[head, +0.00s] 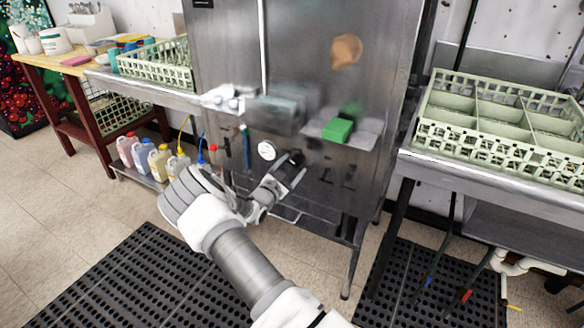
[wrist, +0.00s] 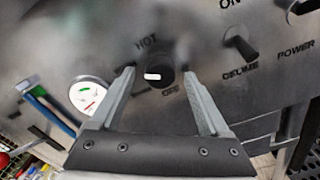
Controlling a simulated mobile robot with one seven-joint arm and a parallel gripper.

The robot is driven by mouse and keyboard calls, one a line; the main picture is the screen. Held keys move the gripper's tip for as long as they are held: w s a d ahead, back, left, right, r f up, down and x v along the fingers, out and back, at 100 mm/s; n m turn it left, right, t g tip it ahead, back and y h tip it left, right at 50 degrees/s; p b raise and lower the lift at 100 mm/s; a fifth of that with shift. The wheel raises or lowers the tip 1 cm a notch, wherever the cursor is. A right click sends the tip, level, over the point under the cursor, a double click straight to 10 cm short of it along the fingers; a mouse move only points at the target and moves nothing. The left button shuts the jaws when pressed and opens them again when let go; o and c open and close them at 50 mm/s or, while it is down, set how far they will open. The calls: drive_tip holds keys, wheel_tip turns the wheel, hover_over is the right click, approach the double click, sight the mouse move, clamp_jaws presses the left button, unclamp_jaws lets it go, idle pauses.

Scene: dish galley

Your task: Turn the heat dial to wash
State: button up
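The heat dial is a round black knob (wrist: 161,77) with a white mark on its left part, on the steel dishwasher's front panel. My gripper (wrist: 157,72) is open, one finger on each side of the knob. I cannot tell whether the fingers touch it. In the head view my gripper (head: 294,170) reaches the lower panel, right of the white gauge, and largely covers the knob.
A round gauge (wrist: 91,97) is left of the dial. A delime switch (wrist: 240,43) is to the right. A green block (head: 338,130) sits on a small ledge above. Green racks stand on the right counter (head: 490,177) and left counter. Several coloured jugs (head: 158,162) stand low at left.

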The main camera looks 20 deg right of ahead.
drive_tip(key=p+v, duration=0.2)
drive_tip(key=v, duration=1.5)
drive_tip(key=shift+p, duration=0.35)
drive_tip(key=shift+s+a, duration=0.15)
drive_tip(key=s+d+r+m+g+y+p, duration=0.25)
drive_tip(key=s+r+m+g, duration=0.25)
drive_tip(key=s+r+m, duration=0.4)
drive_tip(key=s+d+r+m+g+y+p, duration=0.2)
drive_tip(key=s+d+r+m+g+p, duration=0.3)
drive_tip(key=r, duration=0.6)
drive_tip(key=s+a+r+m+t+y+p, duration=0.2)
drive_tip(key=s+a+r+y, duration=0.3)
drive_tip(key=s+r, duration=0.4)
drive_tip(key=s+a+r+m+t+y+p, duration=0.2)
drive_tip(key=s+a+r+m+y, duration=0.1)
drive_tip(key=s+a+r, duration=0.5)
wheel_tip(320, 180, up, 3)
drive_tip(key=shift+s+m+t+y, duration=0.3)
drive_tip(key=shift+s+y, duration=0.5)
drive_tip(key=shift+y, duration=0.05)
